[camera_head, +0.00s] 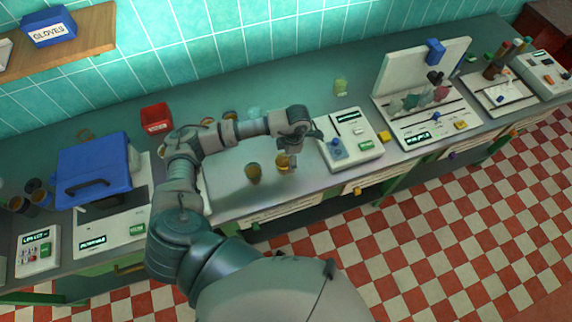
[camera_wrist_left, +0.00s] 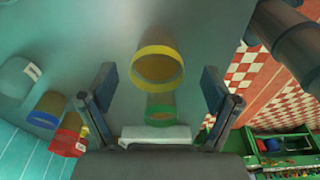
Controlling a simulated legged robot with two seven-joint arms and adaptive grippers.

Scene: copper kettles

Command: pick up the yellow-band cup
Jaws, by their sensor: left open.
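The yellow-band cup (camera_head: 282,161) stands on the counter, partly covered by my left gripper in the head view. In the left wrist view the yellow-band cup (camera_wrist_left: 158,67) shows its yellow rim, ahead of the fingers and between their lines. My left gripper (camera_head: 293,156) is open and empty above the counter, close to this cup. Its two fingers also show in the left wrist view (camera_wrist_left: 157,90). A cup with a green band (camera_wrist_left: 160,116) is nearer in that view; it appears to be the cup (camera_head: 253,173) left of the gripper. My right gripper is out of view.
A white device (camera_head: 350,150) stands just right of the cup. A red bin (camera_head: 156,118) and a blue-lidded box (camera_head: 93,168) are at left. Further cups (camera_wrist_left: 48,108) stand toward the wall. The counter's front edge is close by.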

